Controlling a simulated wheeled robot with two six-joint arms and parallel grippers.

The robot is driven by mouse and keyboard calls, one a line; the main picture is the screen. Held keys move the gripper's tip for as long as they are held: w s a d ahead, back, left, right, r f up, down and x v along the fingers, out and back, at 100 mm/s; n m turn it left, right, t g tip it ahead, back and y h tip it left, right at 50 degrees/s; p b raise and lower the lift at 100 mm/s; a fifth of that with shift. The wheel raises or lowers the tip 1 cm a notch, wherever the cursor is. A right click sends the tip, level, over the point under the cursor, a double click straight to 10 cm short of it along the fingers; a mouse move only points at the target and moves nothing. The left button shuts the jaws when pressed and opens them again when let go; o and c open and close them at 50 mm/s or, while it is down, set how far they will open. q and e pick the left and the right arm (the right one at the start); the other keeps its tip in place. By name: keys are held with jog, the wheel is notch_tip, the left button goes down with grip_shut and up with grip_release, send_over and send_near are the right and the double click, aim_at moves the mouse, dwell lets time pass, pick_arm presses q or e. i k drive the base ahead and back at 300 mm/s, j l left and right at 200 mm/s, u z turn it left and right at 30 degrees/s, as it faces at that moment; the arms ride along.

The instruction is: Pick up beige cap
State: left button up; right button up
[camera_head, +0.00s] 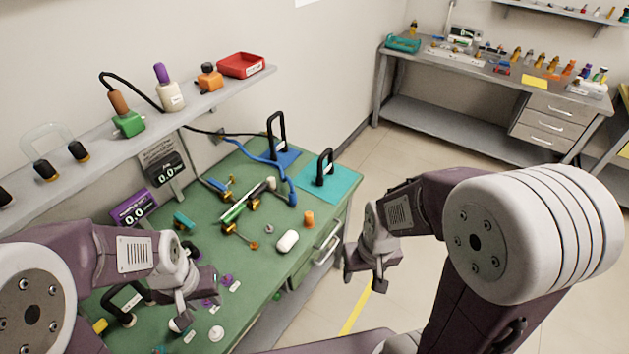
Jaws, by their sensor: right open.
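A small beige cylinder (271,184), which looks like the beige cap, stands toward the back of the green bench (265,267). It is close to a green tube-like fitting with brass ends (236,207). My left gripper (182,322) is low over the front left of the bench, near small purple and white parts and well apart from the beige cylinder. Its fingers are too small and overlapped to judge. My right gripper (363,284) hangs open and empty over the floor, right of the bench.
An orange cap (308,218), a white rounded block (288,241) and a white round part (216,333) are on the bench. Black handles stand on blue (287,157) and teal (341,184) mats at the back. A shelf (208,103) overhangs the bench.

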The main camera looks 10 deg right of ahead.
aim_at(271, 180)
jog(key=i+l+u, duration=0.25)
jog(key=l+u, duration=0.2)
jog(key=i+l+u, duration=0.15)
jog(key=l+u, duration=0.3)
jog(key=i+l+u, duration=0.1)
jog(key=l+u, duration=1.25)
jog(key=l, duration=0.15)
jog(key=k+l+u, duration=0.2)
jog(key=l+u, duration=0.25)
jog(key=k+l+u, duration=0.25)
jog(key=l+u, duration=0.2)
